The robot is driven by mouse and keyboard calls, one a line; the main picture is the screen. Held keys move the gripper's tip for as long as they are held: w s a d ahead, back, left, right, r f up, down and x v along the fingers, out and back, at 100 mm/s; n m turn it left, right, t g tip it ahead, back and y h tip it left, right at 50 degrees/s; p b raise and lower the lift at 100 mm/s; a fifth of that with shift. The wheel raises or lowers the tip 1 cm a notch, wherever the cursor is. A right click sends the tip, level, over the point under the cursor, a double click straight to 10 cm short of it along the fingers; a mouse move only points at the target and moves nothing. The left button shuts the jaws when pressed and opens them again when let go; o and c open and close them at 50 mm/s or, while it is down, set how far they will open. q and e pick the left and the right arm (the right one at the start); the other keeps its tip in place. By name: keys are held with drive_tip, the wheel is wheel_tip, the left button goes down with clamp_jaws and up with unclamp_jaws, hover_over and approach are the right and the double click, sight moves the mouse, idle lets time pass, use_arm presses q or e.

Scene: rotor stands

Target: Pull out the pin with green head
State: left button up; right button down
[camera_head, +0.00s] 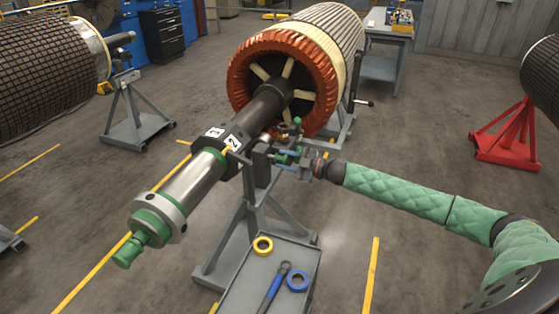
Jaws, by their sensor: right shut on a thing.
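The rotor (345,27) has a copper-coloured end ring and a dark shaft that reaches toward the lower left and ends in a green tip. The shaft rests on a grey stand (251,222). My right gripper (284,155) is at the stand's top, just right of the shaft, at the end of my green padded arm. It is shut on a small green part, which looks like the pin with green head (280,158); the fingers hide most of it. I cannot tell how far the pin sits in the stand. My left gripper is not in view.
A grey tray (308,268) below the stand holds a yellow ring (263,246), a blue ring (298,281) and a blue-handled tool (274,288). A red stand (507,135) is at the right. The floor between is clear.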

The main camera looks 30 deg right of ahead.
drive_tip(key=shift+s+d+f, duration=0.1)
drive_tip(key=shift+s+d, duration=0.1)
drive_tip(key=shift+s, duration=0.1)
drive_tip(key=shift+w, duration=0.1)
drive_tip(key=c, duration=0.9)
unclamp_jaws()
drive_tip(key=shift+d, duration=0.1)
drive_tip(key=shift+c, duration=0.2)
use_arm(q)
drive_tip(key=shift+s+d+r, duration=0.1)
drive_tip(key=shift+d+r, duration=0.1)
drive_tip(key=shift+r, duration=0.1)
use_arm(e)
drive_tip(key=shift+s, duration=0.2)
use_arm(q)
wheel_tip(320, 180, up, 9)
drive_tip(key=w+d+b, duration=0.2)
drive_tip(key=b, duration=0.1)
use_arm(e)
drive_tip(key=v, duration=0.8)
drive_tip(key=shift+w, duration=0.1)
